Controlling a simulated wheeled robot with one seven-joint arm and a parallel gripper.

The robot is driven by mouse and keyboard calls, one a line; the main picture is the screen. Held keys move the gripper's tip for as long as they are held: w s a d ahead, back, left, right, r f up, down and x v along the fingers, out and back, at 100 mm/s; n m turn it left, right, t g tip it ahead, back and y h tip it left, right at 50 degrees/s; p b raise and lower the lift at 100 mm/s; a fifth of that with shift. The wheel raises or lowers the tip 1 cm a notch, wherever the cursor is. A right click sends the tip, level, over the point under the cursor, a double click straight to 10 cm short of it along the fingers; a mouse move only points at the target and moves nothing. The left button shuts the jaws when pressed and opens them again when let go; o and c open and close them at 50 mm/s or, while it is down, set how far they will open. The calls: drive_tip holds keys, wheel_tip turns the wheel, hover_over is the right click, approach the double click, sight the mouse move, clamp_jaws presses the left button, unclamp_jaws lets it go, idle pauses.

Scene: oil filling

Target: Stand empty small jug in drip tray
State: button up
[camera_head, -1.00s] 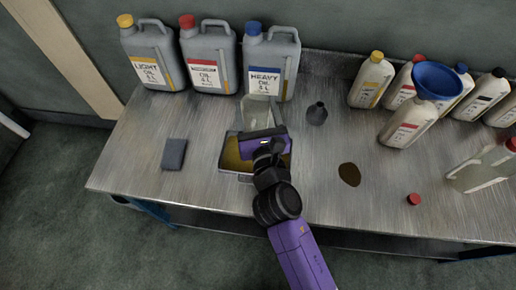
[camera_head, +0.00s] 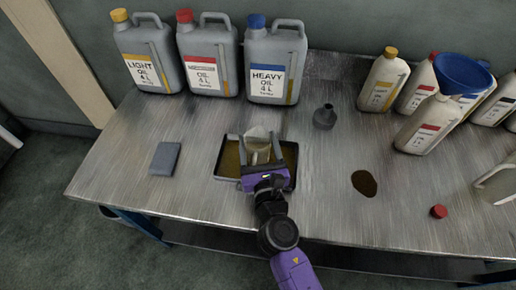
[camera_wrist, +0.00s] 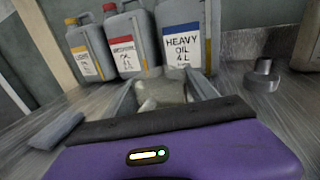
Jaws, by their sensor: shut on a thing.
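The small jug (camera_head: 258,148) is a pale, translucent vessel standing over the drip tray (camera_head: 227,178), a shallow dark-rimmed tray with a brownish inside. My gripper (camera_head: 261,158) is shut on the jug, with one finger on either side of it. In the wrist view the jug (camera_wrist: 160,92) shows between the fingers, its lower part hidden by my gripper body. The jug looks about upright. I cannot tell whether its base touches the tray floor.
Three grey oil cans, including the heavy oil can (camera_head: 272,65), stand at the back. A dark oil spill (camera_head: 364,183), red cap (camera_head: 438,211) and bottles with a blue funnel (camera_head: 462,73) are further right.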

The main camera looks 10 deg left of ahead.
drive_tip(key=shift+f, duration=0.35)
drive_tip(key=shift+f, duration=0.2)
drive_tip(key=o, duration=1.3)
drive_tip(key=shift+o, duration=0.2)
drive_tip(key=shift+r, duration=0.2)
drive_tip(key=b+v, duration=0.1)
drive_tip(key=v, duration=1.1)
